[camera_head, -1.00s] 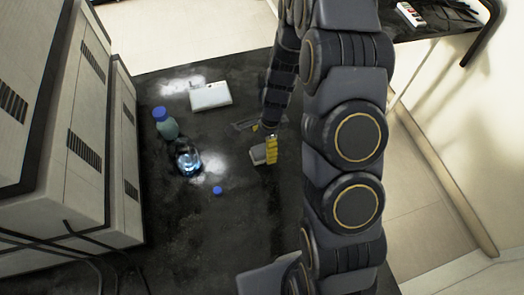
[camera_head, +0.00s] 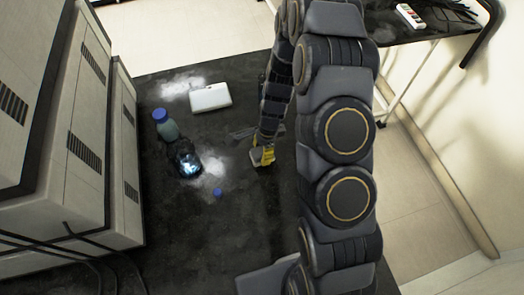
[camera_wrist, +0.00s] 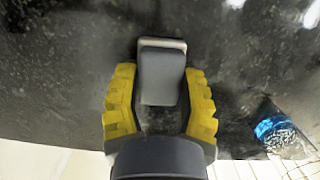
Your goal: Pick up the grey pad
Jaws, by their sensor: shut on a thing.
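The grey pad (camera_wrist: 161,78) is a small rounded block with a lighter edge, seen between the two yellow fingers of my gripper (camera_wrist: 160,88) in the wrist view. The fingers are shut on it from both sides. In the head view, the pad (camera_head: 255,154) shows as a small grey patch beside my yellow gripper fingers (camera_head: 264,155), over the right part of the dark table. I cannot tell whether the pad is clear of the tabletop. Part of it is hidden by the fingers.
A white box (camera_head: 210,97) lies at the back of the table (camera_head: 200,245). A blue-capped bottle (camera_head: 166,125), a clear glass container (camera_head: 187,163) and a small blue cap (camera_head: 217,192) are left of my gripper. Tall pale cabinets (camera_head: 75,140) line the left side.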

